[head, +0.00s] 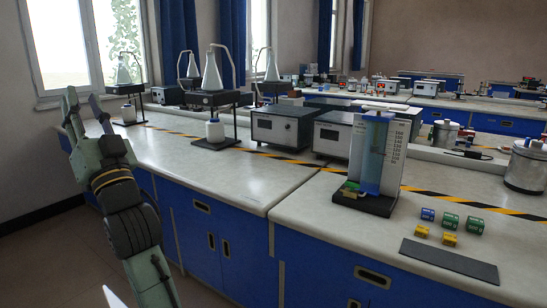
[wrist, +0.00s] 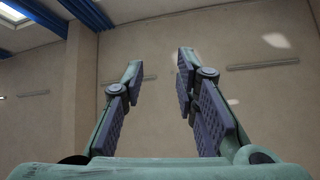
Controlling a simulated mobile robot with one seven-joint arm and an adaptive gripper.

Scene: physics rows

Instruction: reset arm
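My gripper (head: 85,104) is raised at the left of the head view, in front of the window and past the left end of the bench. Its fingers point up. My gripper touches no object that I can see.
A lab bench (head: 245,178) with blue cabinets runs across the middle. On it stand flasks on stands (head: 212,75), grey instrument boxes (head: 283,127) and a blue scaled device (head: 372,155). Several small coloured blocks (head: 449,221) lie near a dark mat (head: 450,261). Floor shows lower left.

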